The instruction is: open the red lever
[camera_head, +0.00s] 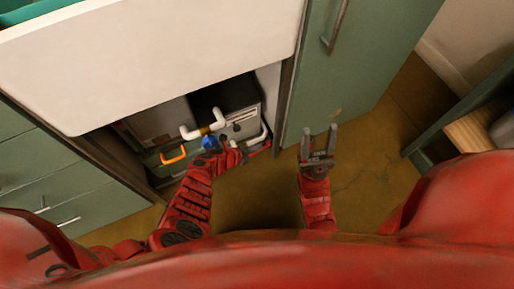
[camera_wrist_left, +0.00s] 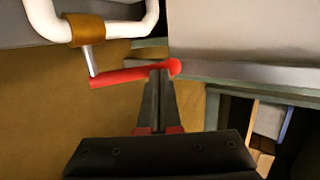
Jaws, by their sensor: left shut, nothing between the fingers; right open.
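The red lever (camera_wrist_left: 125,76) shows in the left wrist view as a bar with a rounded end at the right. Its left end meets a metal stem below a brass collar (camera_wrist_left: 85,28) on a white pipe (camera_wrist_left: 150,15). My left gripper (camera_wrist_left: 160,72) is shut and empty, its fingertips at the lever near the rounded end; I cannot tell if they touch. In the head view my left gripper (camera_head: 240,150) reaches into the open cabinet, and a bit of red lever (camera_head: 262,151) shows to its right. My right gripper (camera_head: 319,132) is open and empty, in front of the green door.
The cabinet also holds a white pipe (camera_head: 203,129), a blue part (camera_head: 210,142) and an orange handle (camera_head: 173,155). A white countertop (camera_head: 150,55) overhangs it. The green door (camera_head: 350,70) stands at the right. The brown floor (camera_head: 370,150) is clear there.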

